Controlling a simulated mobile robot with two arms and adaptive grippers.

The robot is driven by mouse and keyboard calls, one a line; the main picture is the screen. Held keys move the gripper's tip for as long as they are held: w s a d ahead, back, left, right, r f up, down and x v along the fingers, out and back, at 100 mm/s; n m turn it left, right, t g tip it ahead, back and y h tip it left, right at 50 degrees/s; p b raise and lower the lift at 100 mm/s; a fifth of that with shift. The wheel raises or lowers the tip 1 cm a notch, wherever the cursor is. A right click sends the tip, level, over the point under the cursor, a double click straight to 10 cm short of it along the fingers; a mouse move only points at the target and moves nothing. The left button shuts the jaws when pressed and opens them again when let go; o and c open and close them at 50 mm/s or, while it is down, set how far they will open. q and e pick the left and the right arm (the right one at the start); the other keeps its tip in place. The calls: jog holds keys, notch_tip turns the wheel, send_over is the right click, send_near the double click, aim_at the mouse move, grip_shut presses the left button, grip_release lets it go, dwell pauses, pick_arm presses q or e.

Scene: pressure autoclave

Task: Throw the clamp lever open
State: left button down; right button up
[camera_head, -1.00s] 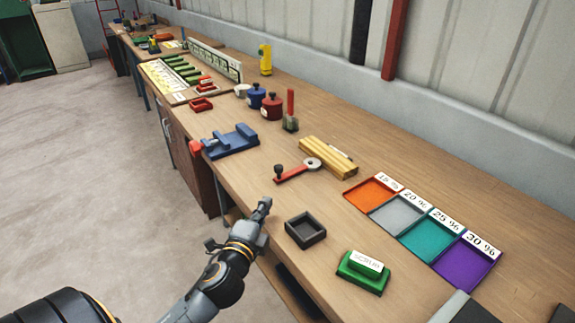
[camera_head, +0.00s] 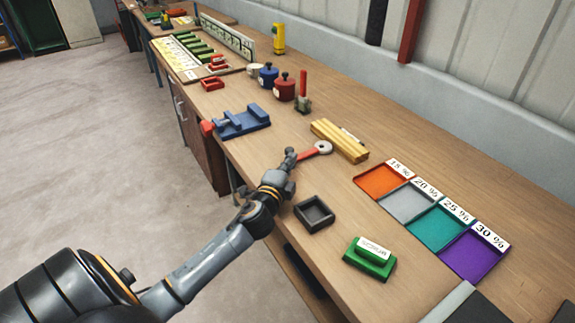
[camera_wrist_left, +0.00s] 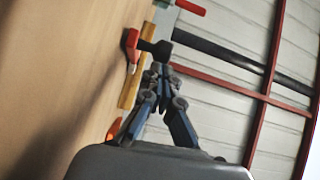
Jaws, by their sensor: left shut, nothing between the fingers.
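The clamp lever (camera_head: 312,152) is a flat red bar lying low on the bench, with a round grey pivot at its right end. In the head view my left gripper (camera_head: 290,156) covers its left end. In the left wrist view the red lever (camera_wrist_left: 131,44) shows with its black knob (camera_wrist_left: 156,48) just beyond the fingertips. My left gripper (camera_wrist_left: 158,72) is shut and empty, its fingers close together, pointing at the knob. I cannot tell whether the fingertips touch the knob. My right gripper is not in view.
A yellow ribbed block (camera_head: 340,140) lies right of the lever. A blue vise (camera_head: 240,122) and an upright red-handled device (camera_head: 303,92) stand farther back. A dark square tray (camera_head: 314,214) and a green block (camera_head: 370,258) are nearer. Coloured trays (camera_head: 433,222) line the right.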

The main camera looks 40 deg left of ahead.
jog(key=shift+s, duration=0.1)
pick_arm(q)
jog(key=shift+a+m+h, duration=0.3)
jog(key=shift+a, duration=0.2)
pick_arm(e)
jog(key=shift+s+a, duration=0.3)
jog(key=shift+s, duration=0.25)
